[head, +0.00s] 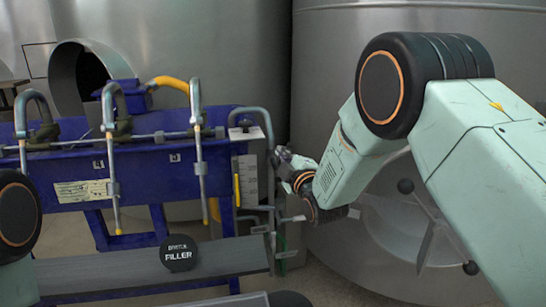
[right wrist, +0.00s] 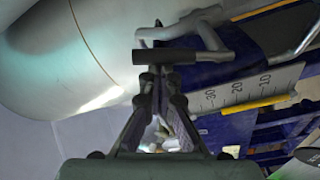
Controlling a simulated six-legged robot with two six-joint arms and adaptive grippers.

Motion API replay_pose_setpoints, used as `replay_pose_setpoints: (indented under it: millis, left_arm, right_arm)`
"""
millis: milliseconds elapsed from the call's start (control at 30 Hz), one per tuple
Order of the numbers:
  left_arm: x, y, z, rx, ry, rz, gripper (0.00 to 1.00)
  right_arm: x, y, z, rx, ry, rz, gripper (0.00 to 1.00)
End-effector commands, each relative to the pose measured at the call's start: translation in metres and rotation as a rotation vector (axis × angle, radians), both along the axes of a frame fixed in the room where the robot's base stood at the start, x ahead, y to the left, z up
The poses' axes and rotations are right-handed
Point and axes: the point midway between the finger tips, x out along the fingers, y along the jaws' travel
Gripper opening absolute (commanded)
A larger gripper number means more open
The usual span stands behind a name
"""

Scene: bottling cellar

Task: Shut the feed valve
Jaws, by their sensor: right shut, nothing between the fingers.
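The feed valve appears to be the grey pipe fitting (head: 268,132) at the right end of the blue filler; its handle is hard to separate from my gripper there. In the right wrist view, a dark crossbar handle (right wrist: 205,57) with grey pipework behind it lies across the view just past my fingertips. My right gripper (head: 283,158) is beside the fitting. In the right wrist view its fingers (right wrist: 160,72) are shut and empty, with the tips at or very near the bar; I cannot tell whether they touch. My left gripper is out of view.
The blue filler frame (head: 75,217) carries several bent grey spouts and a level scale (head: 247,180). A grey beam with a round black "FILLER" badge (head: 178,252) runs in front. A large steel tank (head: 325,90) with a spoked hatch wheel (head: 430,225) stands close behind my right arm.

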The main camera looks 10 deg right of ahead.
Motion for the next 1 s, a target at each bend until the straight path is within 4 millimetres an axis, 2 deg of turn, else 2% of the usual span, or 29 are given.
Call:
replay_pose_setpoints:
  millis: [500,1000]
  left_arm:
    - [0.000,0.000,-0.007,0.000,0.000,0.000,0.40]
    - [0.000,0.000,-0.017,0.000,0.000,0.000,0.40]
  right_arm:
    - [0.000,-0.031,-0.012,0.493,-0.002,-0.001,0.00]
    - [0.000,-0.050,-0.034,0.943,-0.002,-0.002,0.00]
